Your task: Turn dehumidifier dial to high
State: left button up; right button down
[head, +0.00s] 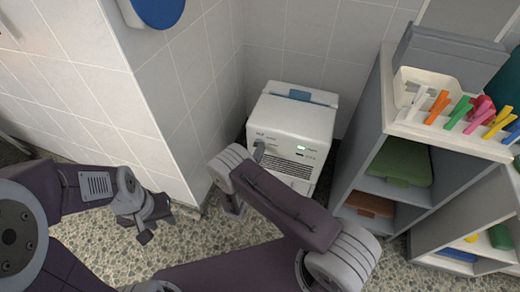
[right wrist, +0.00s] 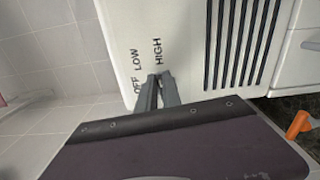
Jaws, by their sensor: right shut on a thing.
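The white dehumidifier (head: 297,117) stands on the floor against the tiled wall. It has a front grille and a small green light; its body also fills the upper middle of the right wrist view (right wrist: 185,25). The printed words OFF, LOW and HIGH show there around the dial's place. My right gripper (head: 259,151) is at the left part of its front, its fingers (right wrist: 159,88) shut on the dial just below LOW and HIGH. The fingers hide the dial, so I cannot tell its setting. My left gripper (head: 156,222) is open, empty and away from the dehumidifier, above the pebbled floor.
A grey shelf unit (head: 375,105) stands close on the right, with a bin of coloured clothespins (head: 430,88) on top and a green folded towel (head: 401,162) inside. A tiled wall corner (head: 170,110) juts out on the left. An orange thing (right wrist: 299,125) shows in the right wrist view.

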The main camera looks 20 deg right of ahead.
jog(key=shift+f+m, duration=0.15)
jog(key=shift+m, duration=0.35)
dwell(0.3)
jog(key=c, duration=1.5)
grip_release()
jog(key=p+v, duration=0.3)
jog(key=v, duration=0.6)
jog(key=shift+p, duration=0.3)
